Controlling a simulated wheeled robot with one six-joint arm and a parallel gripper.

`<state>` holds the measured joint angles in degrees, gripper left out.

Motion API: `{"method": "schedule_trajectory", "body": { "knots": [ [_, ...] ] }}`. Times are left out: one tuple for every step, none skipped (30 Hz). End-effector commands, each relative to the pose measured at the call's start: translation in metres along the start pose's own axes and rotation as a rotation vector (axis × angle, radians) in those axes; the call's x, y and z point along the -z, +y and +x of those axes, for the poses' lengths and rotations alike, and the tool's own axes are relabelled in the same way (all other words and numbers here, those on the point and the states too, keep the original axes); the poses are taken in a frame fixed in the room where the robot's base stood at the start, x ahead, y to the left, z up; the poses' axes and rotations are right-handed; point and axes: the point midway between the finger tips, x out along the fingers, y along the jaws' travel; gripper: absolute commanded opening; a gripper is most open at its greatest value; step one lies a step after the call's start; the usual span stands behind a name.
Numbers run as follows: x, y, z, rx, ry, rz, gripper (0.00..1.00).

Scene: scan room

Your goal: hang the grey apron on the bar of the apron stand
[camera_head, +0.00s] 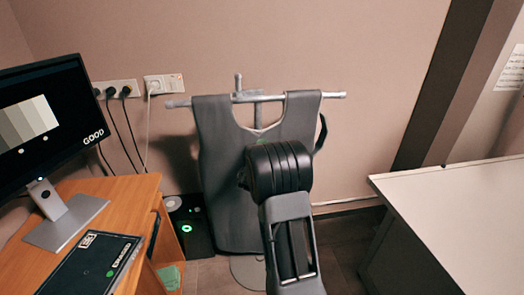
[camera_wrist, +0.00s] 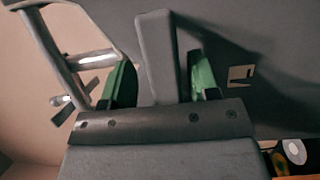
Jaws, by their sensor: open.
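The grey apron (camera_head: 222,165) hangs upright in the head view, both shoulder parts over the bar (camera_head: 335,95) of the apron stand (camera_head: 248,270). The bar's ends stick out on both sides, and the apron's lower right is hidden behind my arm. In the wrist view, my gripper (camera_wrist: 160,70) is open, its green-padded fingers on either side of a grey strip of the apron (camera_wrist: 155,50). I cannot tell whether they touch it. The stand's metal tubes (camera_wrist: 90,60) show at the left there. My fingers are mostly hidden in the head view.
A wooden desk (camera_head: 110,195) with a monitor (camera_head: 45,110) stands at the left. A black box with a green light (camera_head: 190,230) is on the floor beside the apron. A white table (camera_head: 460,220) is at the right. Wall sockets with cables (camera_head: 115,90) are behind.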

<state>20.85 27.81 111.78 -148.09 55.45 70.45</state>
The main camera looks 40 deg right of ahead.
Motion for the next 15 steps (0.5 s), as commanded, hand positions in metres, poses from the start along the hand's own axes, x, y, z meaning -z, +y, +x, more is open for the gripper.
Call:
{"method": "schedule_trajectory", "body": {
  "knots": [
    [0.0, -0.004, -0.001, 0.01, 0.001, -0.003, 0.55],
    [0.0, -0.004, -0.001, 0.01, 0.001, -0.003, 0.55],
    [0.0, -0.004, -0.002, 0.009, 0.001, -0.003, 0.55],
    [0.0, -0.004, -0.004, 0.008, 0.001, -0.003, 0.55],
    [0.0, -0.004, -0.006, 0.008, 0.001, -0.003, 0.55],
    [0.0, -0.004, -0.01, 0.007, 0.001, -0.002, 0.55],
    [0.0, -0.003, -0.014, 0.006, 0.001, -0.002, 0.55],
    [0.0, -0.003, -0.018, 0.005, 0.001, -0.002, 0.55],
    [0.0, -0.003, -0.025, 0.006, 0.002, -0.002, 0.55],
    [0.001, -0.003, -0.031, 0.005, 0.002, -0.001, 0.55],
    [0.001, -0.003, -0.037, 0.004, 0.002, -0.001, 0.55],
    [0.001, -0.002, -0.046, 0.004, 0.003, -0.001, 0.55],
    [0.001, -0.002, -0.052, 0.004, 0.003, -0.001, 0.55],
    [0.001, -0.002, -0.059, 0.003, 0.003, -0.001, 0.55],
    [0.001, -0.002, -0.067, 0.003, 0.003, -0.001, 0.55]
  ]
}}
